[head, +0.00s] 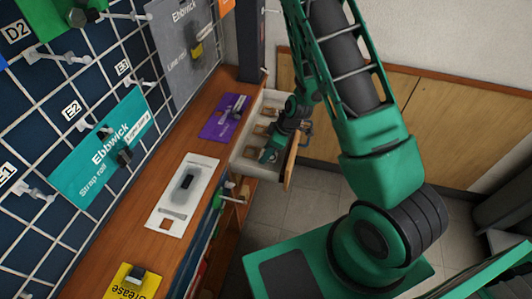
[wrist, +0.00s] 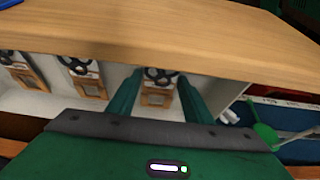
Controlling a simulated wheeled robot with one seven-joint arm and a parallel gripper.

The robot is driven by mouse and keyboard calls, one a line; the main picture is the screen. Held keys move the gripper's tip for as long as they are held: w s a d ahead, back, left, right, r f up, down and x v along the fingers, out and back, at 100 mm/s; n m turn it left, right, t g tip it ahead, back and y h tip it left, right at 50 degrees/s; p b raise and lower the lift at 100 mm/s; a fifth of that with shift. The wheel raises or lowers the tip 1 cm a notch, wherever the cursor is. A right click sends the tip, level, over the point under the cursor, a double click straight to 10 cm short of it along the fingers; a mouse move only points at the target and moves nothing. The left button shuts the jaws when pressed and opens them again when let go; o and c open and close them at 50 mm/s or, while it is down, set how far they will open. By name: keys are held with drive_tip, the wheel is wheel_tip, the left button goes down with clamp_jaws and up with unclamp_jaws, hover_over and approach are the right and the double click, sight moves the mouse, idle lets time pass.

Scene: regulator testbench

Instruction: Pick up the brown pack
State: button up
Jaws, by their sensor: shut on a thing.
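My gripper (wrist: 158,100) is down in a white drawer, its two green fingers on either side of a brown pack (wrist: 157,88) with a dark round-holed piece on top. It is shut on that pack. I cannot tell whether the pack is clear of the drawer floor. Two similar brown packs, one in the middle (wrist: 87,80) and one at the left edge (wrist: 22,72), stand in the drawer to the left. In the head view my gripper (head: 271,152) is at the near end of the drawer, and its fingertips and the held pack are largely hidden.
The open drawer (head: 243,163) has a wooden front (head: 291,163) close to my arm. The wooden bench (head: 185,150) runs alongside, with a purple card (head: 222,122) and a white card (head: 168,213) on it. Floor (head: 275,205) shows beyond the drawer.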

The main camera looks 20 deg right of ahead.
wheel_tip(320, 180, up, 18)
idle(0.7)
idle(1.1)
